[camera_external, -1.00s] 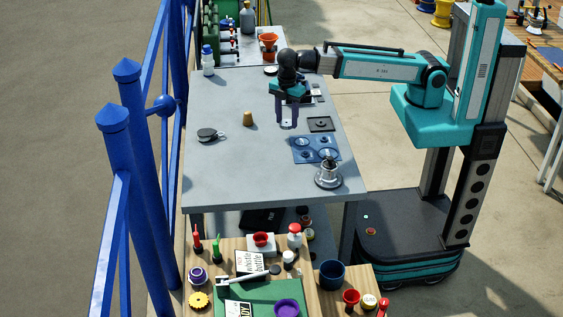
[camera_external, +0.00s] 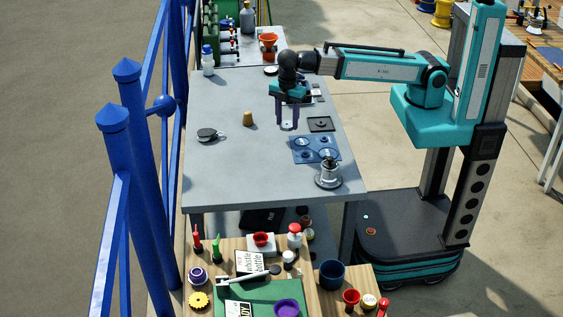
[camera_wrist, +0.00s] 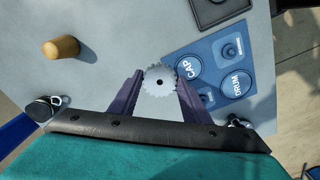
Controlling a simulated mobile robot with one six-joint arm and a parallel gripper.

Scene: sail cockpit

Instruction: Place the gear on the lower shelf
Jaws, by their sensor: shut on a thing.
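The gear is only a small pale patch in the external view. Whether it still touches the tabletop is hard to tell. The space under the table is mostly hidden by the tabletop; a dark object (camera_external: 262,219) shows there beneath the front edge.
Right of my gripper lie a dark square plate (camera_external: 320,124) and a blue labelled mat (camera_external: 312,150). A metal stand (camera_external: 328,173) is near the right edge. A tan cork (camera_external: 248,118) and a dark round item (camera_external: 207,135) lie left. A cluttered wooden bench (camera_external: 212,248) stands in front.

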